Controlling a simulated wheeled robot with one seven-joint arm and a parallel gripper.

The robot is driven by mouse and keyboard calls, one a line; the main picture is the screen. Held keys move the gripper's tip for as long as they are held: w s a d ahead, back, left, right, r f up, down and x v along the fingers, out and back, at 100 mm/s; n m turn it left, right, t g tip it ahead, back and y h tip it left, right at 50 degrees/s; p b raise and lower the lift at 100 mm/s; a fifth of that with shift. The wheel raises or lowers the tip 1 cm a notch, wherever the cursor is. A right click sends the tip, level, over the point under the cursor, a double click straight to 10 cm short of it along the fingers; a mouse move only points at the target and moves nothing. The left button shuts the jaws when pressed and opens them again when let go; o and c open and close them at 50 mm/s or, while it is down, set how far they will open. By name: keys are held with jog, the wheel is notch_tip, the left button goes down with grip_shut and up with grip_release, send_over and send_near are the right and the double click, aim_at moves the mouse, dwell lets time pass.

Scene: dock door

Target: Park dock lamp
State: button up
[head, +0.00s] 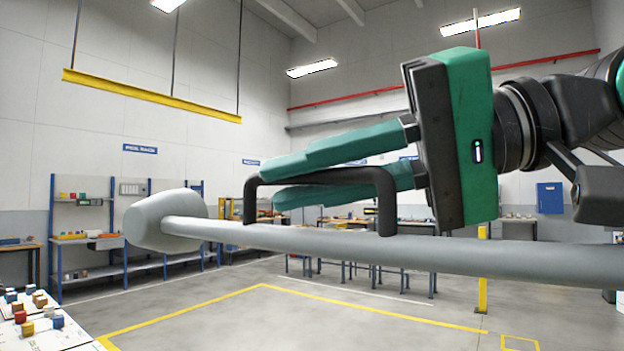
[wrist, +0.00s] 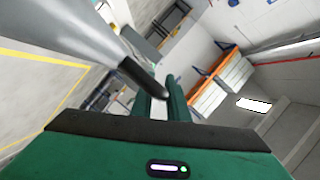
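The dock lamp is a long grey arm (head: 430,247) with a rounded grey head (head: 165,220) at its left end. A black bracket-shaped handle (head: 385,210) stands on top of the arm. My gripper (head: 285,182) comes from the right, above the arm, with one green finger above the handle's bar and one below it. The fingers are close together, about a bar's thickness apart, and look shut on the handle. In the wrist view the handle's dark end (wrist: 148,78) reaches the narrow gap between the fingertips (wrist: 160,98). The exact contact is hidden.
A table with small coloured blocks (head: 40,325) is at the lower left. Blue shelving (head: 85,240) and workbenches stand along the far wall. A yellow post (head: 483,275) stands behind the lamp arm. The yellow-lined floor (head: 290,315) is clear.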

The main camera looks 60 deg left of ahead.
jog(key=shift+o, duration=1.4)
jog(key=shift+s+d+r, duration=0.1)
jog(key=shift+s+d, duration=0.05)
jog(key=shift+s, duration=0.25)
jog(key=shift+w, duration=0.35)
jog(key=shift+w+d, duration=0.2)
jog(key=shift+w, duration=0.25)
jog(key=v, duration=1)
jog(key=shift+s, duration=0.1)
